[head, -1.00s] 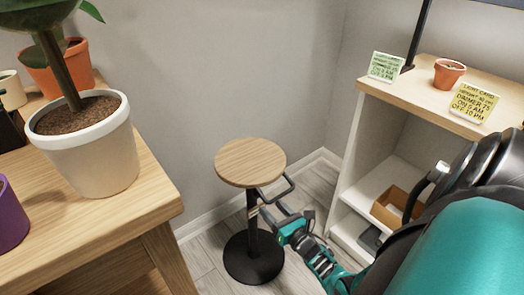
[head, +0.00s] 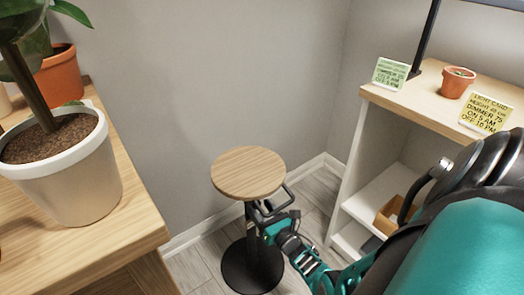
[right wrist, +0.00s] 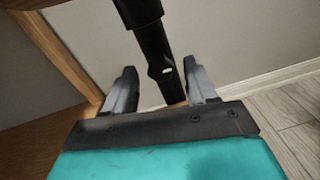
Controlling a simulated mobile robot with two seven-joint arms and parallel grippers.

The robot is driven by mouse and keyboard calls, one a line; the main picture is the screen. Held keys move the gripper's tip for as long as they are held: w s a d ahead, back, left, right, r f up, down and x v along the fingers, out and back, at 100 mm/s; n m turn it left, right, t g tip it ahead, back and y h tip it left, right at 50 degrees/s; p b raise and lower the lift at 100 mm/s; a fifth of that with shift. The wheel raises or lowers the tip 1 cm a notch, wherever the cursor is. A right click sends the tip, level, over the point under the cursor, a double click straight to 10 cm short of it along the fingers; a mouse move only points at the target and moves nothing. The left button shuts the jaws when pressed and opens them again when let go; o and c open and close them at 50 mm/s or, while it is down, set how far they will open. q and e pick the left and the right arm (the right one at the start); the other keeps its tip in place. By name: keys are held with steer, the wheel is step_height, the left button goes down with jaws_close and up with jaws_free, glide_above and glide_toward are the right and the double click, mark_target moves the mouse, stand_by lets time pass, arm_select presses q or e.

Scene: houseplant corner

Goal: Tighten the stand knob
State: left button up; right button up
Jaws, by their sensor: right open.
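The stand (head: 247,173) has a round wooden top on a black post with a round black base, standing upright on the floor. My right gripper (head: 263,215) is at the post's right side, below the top. In the right wrist view, the open gripper (right wrist: 160,85) has the black post (right wrist: 165,85) showing between its two fingers, with a wider dark collar (right wrist: 138,12) above. I cannot make out the knob clearly, nor whether a finger touches the post. My left gripper is out of view.
A wooden table (head: 135,220) with a white-potted plant (head: 70,175) stands at left. At right is a shelf unit (head: 385,125) with cards and a small terracotta pot (head: 457,82) on top, and a cardboard box (head: 392,213) inside. A wall is close behind the stand.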

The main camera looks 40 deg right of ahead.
steer(key=c, duration=1)
steer(key=shift+c, duration=0.2)
steer(key=m, duration=0.9)
steer(key=m+y, duration=0.1)
steer(key=m, duration=0.9)
steer(key=m+y, duration=0.1)
steer(key=m, duration=0.8)
steer(key=shift+d+r, duration=0.1)
steer(key=shift+d, duration=0.15)
steer(key=shift+m, duration=0.4)
